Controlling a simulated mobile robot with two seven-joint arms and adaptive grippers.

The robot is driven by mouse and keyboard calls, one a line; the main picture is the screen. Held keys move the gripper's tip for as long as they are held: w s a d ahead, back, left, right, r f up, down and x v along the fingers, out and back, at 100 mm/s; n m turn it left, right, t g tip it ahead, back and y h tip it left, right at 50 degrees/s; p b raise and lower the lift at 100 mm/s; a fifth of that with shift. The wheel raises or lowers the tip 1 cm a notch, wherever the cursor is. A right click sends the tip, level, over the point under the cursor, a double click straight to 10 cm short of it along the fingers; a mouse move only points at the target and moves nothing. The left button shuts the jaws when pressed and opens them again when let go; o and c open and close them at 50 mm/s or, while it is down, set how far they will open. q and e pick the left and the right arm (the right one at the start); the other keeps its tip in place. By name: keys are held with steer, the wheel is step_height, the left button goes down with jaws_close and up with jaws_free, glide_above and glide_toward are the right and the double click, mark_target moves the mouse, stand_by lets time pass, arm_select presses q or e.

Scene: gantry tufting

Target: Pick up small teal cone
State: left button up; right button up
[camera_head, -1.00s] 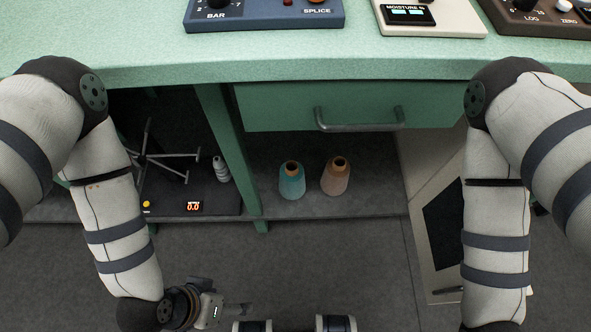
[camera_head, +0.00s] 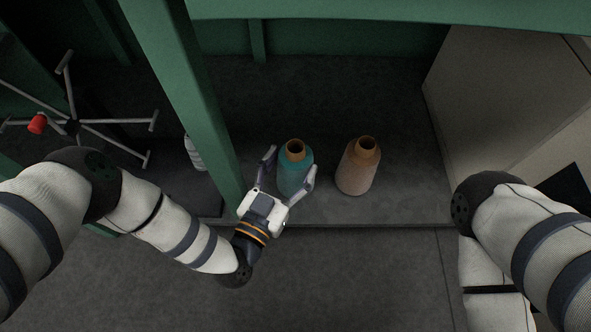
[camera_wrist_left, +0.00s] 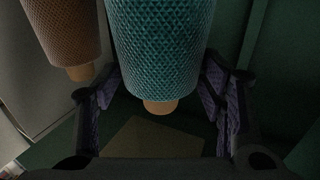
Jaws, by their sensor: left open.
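The small teal cone (camera_head: 293,172) stands upright on the low shelf in the head view, with a tan core tip at its top. My left gripper (camera_head: 289,166) is open, with one finger on each side of the teal cone. In the left wrist view the teal cone (camera_wrist_left: 164,45) hangs large between the open fingers of the left gripper (camera_wrist_left: 160,100). I cannot tell whether either finger touches it. My right gripper is out of view; only part of the right arm shows.
A peach cone (camera_head: 358,168) stands just right of the teal one; it also shows in the left wrist view (camera_wrist_left: 65,35). A green post (camera_head: 190,95) rises close to the left of my gripper. A white cone (camera_head: 194,153) and a metal spider stand (camera_head: 75,125) are beyond it.

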mark_target(304, 145)
arm_select(q)
steer(key=b+x, duration=0.1)
steer(key=x, duration=0.4)
steer(key=shift+w+f+b, duration=0.1)
steer(key=shift+f+b, duration=0.05)
steer(key=shift+b, duration=0.25)
steer(key=shift+w+d, duration=0.3)
steer(key=shift+w, duration=0.15)
jaws_close()
